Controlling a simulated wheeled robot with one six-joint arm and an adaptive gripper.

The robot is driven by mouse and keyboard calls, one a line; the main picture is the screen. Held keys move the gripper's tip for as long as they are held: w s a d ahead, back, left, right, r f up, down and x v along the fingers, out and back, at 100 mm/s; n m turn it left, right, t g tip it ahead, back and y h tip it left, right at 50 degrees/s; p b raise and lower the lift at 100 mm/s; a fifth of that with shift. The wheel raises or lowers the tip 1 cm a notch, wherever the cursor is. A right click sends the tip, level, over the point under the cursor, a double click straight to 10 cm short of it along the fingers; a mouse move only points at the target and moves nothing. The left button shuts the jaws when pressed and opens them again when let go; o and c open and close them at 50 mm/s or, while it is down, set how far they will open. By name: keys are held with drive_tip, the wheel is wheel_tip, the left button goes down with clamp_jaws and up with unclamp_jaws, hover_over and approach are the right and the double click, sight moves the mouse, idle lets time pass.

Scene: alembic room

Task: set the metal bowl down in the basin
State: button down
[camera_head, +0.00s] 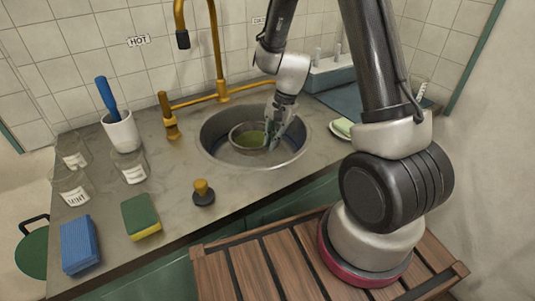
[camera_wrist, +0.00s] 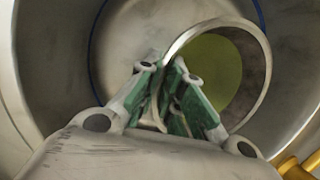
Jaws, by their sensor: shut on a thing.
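The metal bowl (camera_head: 240,131) is a small round bowl with a greenish inside, within the round metal basin (camera_head: 206,120) sunk in the counter. My gripper (camera_head: 273,138) reaches down into the basin and is shut on the bowl's right rim. In the wrist view the bowl (camera_wrist: 262,75) shows to the right of centre, with its rim running between the fingers of my gripper (camera_wrist: 170,100). The basin wall (camera_wrist: 60,60) surrounds it. The bowl looks close to level. Whether its underside touches the basin floor is hidden.
A brass tap (camera_head: 220,60) stands behind the basin. A black plug with a brass knob (camera_head: 203,191) lies in front. A green and yellow sponge (camera_head: 141,216), a blue sponge (camera_head: 79,245), glass jars (camera_head: 132,167) and a white cup with a blue brush (camera_head: 121,132) stand left.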

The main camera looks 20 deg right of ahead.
wheel_tip(320, 180, down, 6)
drive_tip(key=shift+r, duration=0.1)
drive_tip(key=c, duration=1.6)
unclamp_jaws()
drive_tip(key=shift+o, duration=0.2)
drive_tip(key=s+d+r+n+t, duration=0.1)
drive_tip(key=s+d+r+n, duration=0.1)
drive_tip(key=r, duration=0.9)
drive_tip(key=s+d+r+n, duration=0.1)
drive_tip(key=s+d+r, duration=0.15)
drive_tip(key=r, duration=0.75)
drive_tip(key=s+d+r+n+t+h, duration=0.1)
drive_tip(key=s+d+r+n, duration=0.1)
drive_tip(key=s+r, duration=0.4)
drive_tip(key=s+d+r+n+t+h, duration=0.2)
drive_tip(key=s+r+n, duration=0.3)
drive_tip(key=s, duration=0.5)
drive_tip(key=shift+d+r+t, duration=0.3)
drive_tip(key=shift+d+r, duration=0.5)
drive_tip(key=shift+r, duration=0.15)
drive_tip(key=shift+s, duration=0.1)
